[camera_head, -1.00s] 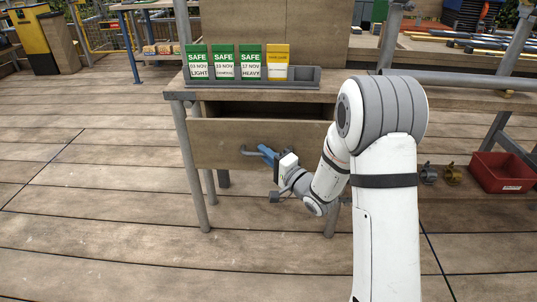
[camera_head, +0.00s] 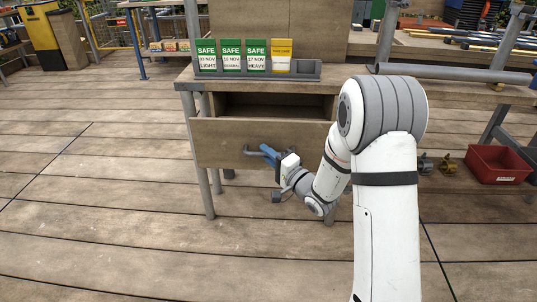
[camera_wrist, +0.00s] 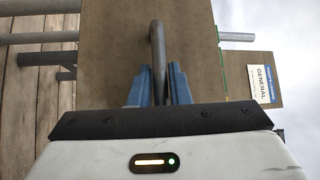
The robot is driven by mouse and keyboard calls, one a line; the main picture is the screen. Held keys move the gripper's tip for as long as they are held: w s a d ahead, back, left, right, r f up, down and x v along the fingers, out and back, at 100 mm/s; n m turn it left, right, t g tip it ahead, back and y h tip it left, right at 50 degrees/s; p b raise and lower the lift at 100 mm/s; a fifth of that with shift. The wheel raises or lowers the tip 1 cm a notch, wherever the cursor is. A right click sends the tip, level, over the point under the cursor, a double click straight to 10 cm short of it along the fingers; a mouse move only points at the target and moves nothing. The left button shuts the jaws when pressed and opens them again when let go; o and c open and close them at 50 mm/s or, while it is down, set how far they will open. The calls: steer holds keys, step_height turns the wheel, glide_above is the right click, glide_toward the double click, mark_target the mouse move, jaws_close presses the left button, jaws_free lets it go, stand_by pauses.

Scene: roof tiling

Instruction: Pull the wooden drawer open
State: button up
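The wooden drawer (camera_head: 222,143) under the bench is partly open, with a dark gap showing above its front panel. A grey bar handle (camera_head: 251,152) sits on the front. My gripper (camera_head: 268,152) is at the handle, its blue fingers on either side of the bar. In the wrist view the handle (camera_wrist: 157,50) runs down between the blue fingers of my gripper (camera_wrist: 159,86), which look closed around it. The fingertips' contact with the bar is partly hidden. The drawer's inside is mostly in shadow.
The wooden bench top (camera_head: 340,87) carries a grey rack (camera_head: 310,69) with green SAFE tags (camera_head: 207,53) and a yellow tag (camera_head: 281,55). The deck in front of the drawer is clear.

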steer(key=o, duration=0.3)
steer(key=shift+o, duration=0.2)
steer(key=shift+d, duration=0.1)
steer(key=p+v, duration=0.2)
steer(key=v, duration=0.5)
steer(key=shift+s+d, duration=0.25)
steer(key=shift+s, duration=0.05)
steer(key=shift+f, duration=0.1)
